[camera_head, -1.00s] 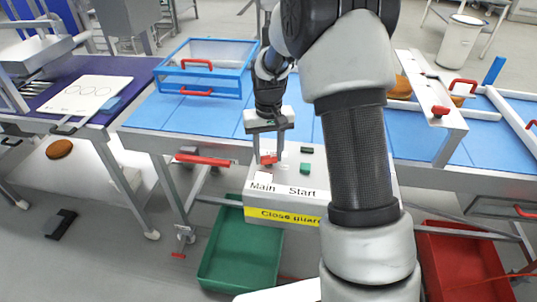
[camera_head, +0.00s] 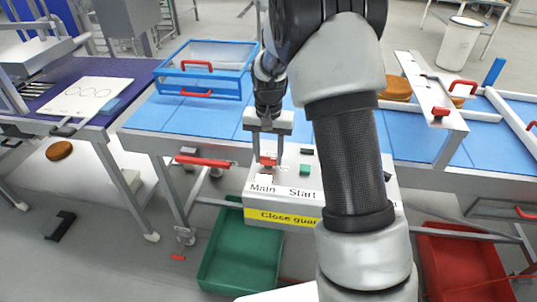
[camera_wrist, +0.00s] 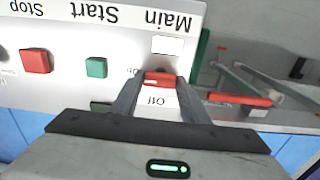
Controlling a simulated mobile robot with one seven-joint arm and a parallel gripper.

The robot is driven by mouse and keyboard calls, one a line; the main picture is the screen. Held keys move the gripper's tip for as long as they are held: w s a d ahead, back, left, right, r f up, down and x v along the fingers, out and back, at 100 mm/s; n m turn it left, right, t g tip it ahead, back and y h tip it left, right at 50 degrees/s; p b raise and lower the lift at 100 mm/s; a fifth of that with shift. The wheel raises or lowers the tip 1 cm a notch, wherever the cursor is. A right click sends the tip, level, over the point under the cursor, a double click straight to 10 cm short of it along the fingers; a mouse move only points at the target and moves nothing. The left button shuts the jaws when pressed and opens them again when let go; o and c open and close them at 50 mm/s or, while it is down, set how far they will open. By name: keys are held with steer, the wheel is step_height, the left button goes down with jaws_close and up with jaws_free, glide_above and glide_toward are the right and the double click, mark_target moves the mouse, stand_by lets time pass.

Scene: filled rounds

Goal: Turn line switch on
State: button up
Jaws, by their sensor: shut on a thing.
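The control box (camera_head: 320,187) has a sloped white panel marked Main and Start over a yellow Close guard strip. The red switch handle (camera_wrist: 158,79) is in the Main column, beside a white plate marked Off; the head view shows it (camera_head: 268,161) too. My gripper (camera_wrist: 160,84) has one finger on each side of the red handle and is shut on it. The wrist view shows the panel upside down, with a green button (camera_wrist: 96,67) under Start and a red button (camera_wrist: 36,61) under Stop. My forearm hides the box's right part in the head view.
A blue-framed clear guard (camera_head: 206,70) with red handles stands on the blue conveyor (camera_head: 170,112) behind the box. A red bar (camera_head: 205,160) sticks out left of the box. A green crate (camera_head: 240,252) and a red crate (camera_head: 465,262) stand on the floor below.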

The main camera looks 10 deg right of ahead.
mark_target(268, 158)
steer(key=o, duration=1.1)
steer(key=shift+c, duration=0.2)
step_height(268, 158, up, 18)
steer(key=shift+f+p, duration=0.25)
steer(key=shift+p, duration=0.1)
steer(key=s+r+n+t+p, duration=0.2)
steer(key=s+r+t, duration=0.1)
steer(key=s+r, duration=0.8)
steer(key=s+f+n+t+p, duration=0.1)
steer(key=s+f+n+t, duration=0.1)
steer(key=s, duration=1.3)
steer(key=shift+s+f+n+t, duration=0.25)
steer(key=shift+f+n+t, duration=0.05)
steer(key=shift+f, duration=0.2)
